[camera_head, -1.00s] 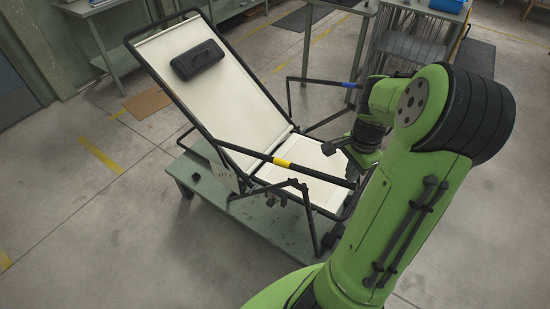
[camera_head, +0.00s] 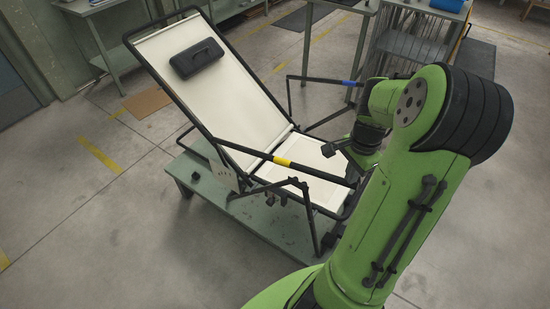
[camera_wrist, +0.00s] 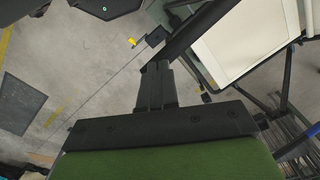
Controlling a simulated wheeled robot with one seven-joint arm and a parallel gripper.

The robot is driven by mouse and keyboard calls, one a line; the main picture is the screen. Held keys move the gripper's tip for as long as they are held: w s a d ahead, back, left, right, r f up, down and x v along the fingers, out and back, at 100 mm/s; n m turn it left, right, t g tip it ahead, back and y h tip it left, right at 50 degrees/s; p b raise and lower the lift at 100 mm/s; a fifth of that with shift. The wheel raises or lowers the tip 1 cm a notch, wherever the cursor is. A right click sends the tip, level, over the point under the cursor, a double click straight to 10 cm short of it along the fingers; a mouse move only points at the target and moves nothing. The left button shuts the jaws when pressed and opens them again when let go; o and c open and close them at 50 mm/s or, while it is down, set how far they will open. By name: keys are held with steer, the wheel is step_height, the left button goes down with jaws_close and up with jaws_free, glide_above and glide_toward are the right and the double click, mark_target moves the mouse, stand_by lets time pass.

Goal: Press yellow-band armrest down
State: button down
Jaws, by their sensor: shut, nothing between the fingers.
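The lounger (camera_head: 205,95) has cream fabric on a black frame, with its back reclined. Its yellow-band armrest is a black bar with a yellow band (camera_head: 283,162), sloping down to the right across the near side of the seat (camera_head: 305,185). My gripper (camera_head: 328,150) is in the head view, above that bar's front part in the picture; the real gap is unclear. In the wrist view my gripper (camera_wrist: 157,70) is shut, its tips beside the end of a black bar (camera_wrist: 195,28). I cannot tell whether they touch it, or which bar it is.
The blue-band armrest (camera_head: 348,84) is on the far side. A dark headrest pad (camera_head: 197,59) is on the lounger's back. The lounger stands on a low green platform (camera_head: 245,222). A workbench and wire rack (camera_head: 410,45) stand behind. The floor at left is clear.

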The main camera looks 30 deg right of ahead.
steer(key=shift+f+b, duration=3.55)
steer(key=shift+f, duration=1.1)
step_height(320, 180, up, 8)
steer(key=p, duration=0.6)
steer(key=shift+f+p, duration=0.2)
steer(key=shift+p, duration=0.1)
steer(key=shift+f, duration=0.15)
steer(key=w+a+r+n+t+h, duration=0.2)
steer(key=a+r+n, duration=0.85)
steer(key=a, duration=0.55)
steer(key=s+a+r+n+t+y, duration=0.2)
steer(key=s+a+r+n+t, duration=0.1)
steer(key=s+a+n, duration=0.4)
steer(key=a+r+n, duration=0.1)
steer(key=a+n, duration=0.1)
steer(key=a, duration=0.1)
steer(key=shift+a+r+t, duration=0.3)
steer(key=shift+a+r, duration=0.05)
